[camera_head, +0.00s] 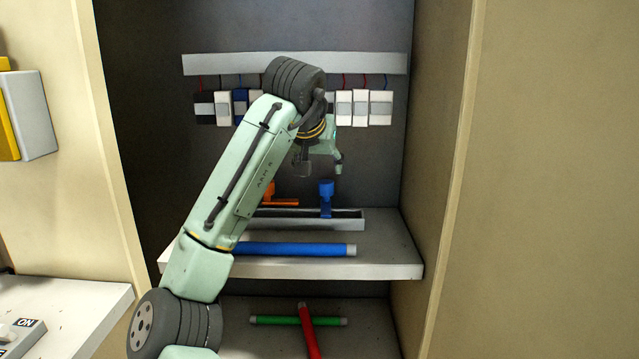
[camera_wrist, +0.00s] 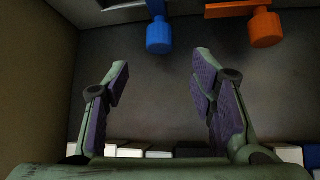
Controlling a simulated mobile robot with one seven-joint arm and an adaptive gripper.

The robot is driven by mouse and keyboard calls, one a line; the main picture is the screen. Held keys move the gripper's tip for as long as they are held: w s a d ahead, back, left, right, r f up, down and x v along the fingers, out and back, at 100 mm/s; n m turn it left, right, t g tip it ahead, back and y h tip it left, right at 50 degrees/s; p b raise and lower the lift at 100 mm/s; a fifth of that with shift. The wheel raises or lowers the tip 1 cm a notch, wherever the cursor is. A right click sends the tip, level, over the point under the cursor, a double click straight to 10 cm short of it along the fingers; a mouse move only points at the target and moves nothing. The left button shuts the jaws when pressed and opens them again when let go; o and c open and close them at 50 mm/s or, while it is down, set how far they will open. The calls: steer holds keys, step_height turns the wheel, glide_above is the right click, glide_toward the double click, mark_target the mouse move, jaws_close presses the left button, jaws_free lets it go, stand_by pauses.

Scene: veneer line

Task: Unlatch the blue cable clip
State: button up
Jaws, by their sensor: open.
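The blue cable clip (camera_head: 326,199) stands upright on the grey rail, its round knob at the top. In the wrist view the blue clip (camera_wrist: 159,34) shows at the upper middle, beyond the fingertips and about midway between them. My gripper (camera_head: 321,168) is above the blue clip in the head view, with its fingers apart. In the wrist view my gripper (camera_wrist: 160,66) is open, nothing lies between its purple pads, and it appears clear of the clip. How far it is in depth from the clip is hard to tell.
An orange clip (camera_head: 284,202) with its lever lying sideways sits left of the blue one, partly behind my arm. The grey rail (camera_head: 345,223) stands on a white shelf with a blue tube (camera_head: 300,250). Several breakers (camera_head: 381,108) hang behind. Cabinet walls close both sides.

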mark_target(326, 182)
steer(key=p+x, duration=0.1)
steer(key=x, duration=0.9)
steer(key=shift+p, duration=0.4)
steer(key=shift+c, duration=0.5)
steer(key=shift+r, duration=0.1)
jaws_close()
